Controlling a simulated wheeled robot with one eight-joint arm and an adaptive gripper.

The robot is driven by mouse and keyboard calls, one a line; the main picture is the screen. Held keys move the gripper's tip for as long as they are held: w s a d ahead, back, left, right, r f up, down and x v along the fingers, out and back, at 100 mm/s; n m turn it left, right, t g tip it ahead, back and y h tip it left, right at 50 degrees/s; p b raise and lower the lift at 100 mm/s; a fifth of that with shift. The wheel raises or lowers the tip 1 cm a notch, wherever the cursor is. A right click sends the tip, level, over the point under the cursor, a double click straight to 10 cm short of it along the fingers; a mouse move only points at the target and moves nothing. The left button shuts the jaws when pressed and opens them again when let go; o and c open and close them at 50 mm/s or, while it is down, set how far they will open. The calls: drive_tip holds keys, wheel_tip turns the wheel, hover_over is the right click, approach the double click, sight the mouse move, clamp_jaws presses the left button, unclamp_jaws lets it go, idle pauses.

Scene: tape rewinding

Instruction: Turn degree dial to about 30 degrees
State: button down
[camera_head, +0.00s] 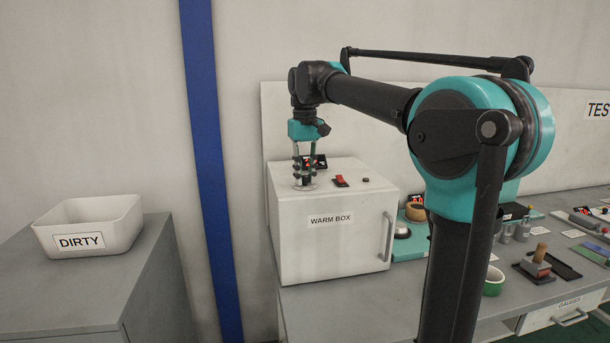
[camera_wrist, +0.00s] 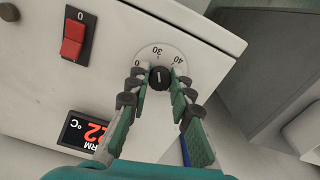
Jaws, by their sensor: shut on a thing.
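The degree dial is a black knob (camera_wrist: 159,78) on a round white scale plate (camera_wrist: 149,53) on top of the white warm box (camera_head: 331,246). A short white line on the knob points roughly at the 30 mark. My gripper (camera_wrist: 159,84) points down at the knob, its fingertips closed on either side of it.
A red rocker switch (camera_wrist: 73,39) and a display (camera_wrist: 80,133) with red digits, apparently 22 °C, sit on the box top near the dial. A white DIRTY bin (camera_head: 90,224) stands on the left cabinet. The right bench holds a tape roll (camera_head: 415,211) and several tools.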

sight(305, 176)
drive_tip(key=c, duration=1.3)
unclamp_jaws()
drive_tip(key=shift+c, duration=0.2)
wheel_tip(305, 176, up, 12)
